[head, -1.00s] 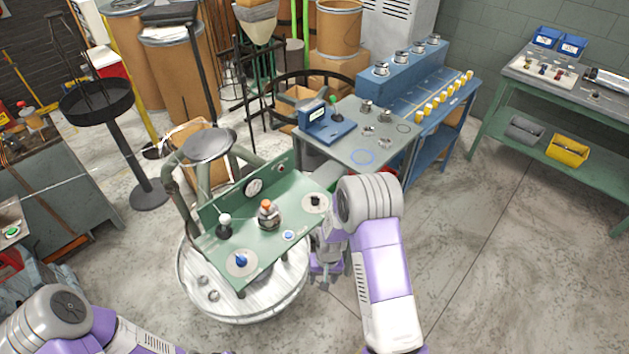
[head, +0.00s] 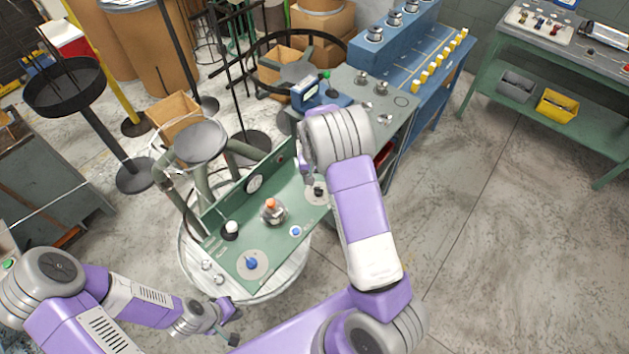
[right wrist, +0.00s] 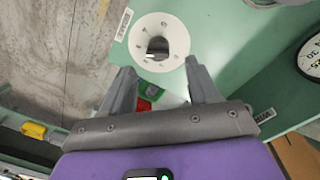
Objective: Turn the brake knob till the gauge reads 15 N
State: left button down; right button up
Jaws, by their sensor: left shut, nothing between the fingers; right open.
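A black knob on a white numbered dial (right wrist: 157,48) sits on the green panel; it also shows in the head view (head: 318,190). The round white gauge (head: 254,184) is on the panel's upright back. The right wrist view cuts off the gauge (right wrist: 311,57), and I cannot read its needle. My right gripper (right wrist: 158,72) is open, its fingertips on either side just below the dial in that picture, apart from the knob. My right arm mostly hides it in the head view. My left gripper (head: 228,331) is shut and empty in front of the round table.
The green panel (head: 272,245) also carries a blue knob (head: 251,263), a white ball knob (head: 231,227), an orange-topped metal part (head: 270,209) and a blue button (head: 296,231). A grey bench (head: 392,120) with a blue gauge stand (head: 306,93) adjoins behind. Floor at right is clear.

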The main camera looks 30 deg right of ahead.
aim_at(318, 188)
jog(key=f, duration=0.4)
jog(key=shift+s+d+f, duration=0.15)
jog(key=shift+s, duration=0.15)
jog(key=shift+f, duration=0.7)
jog(key=shift+w, duration=0.1)
jog(key=c, duration=1)
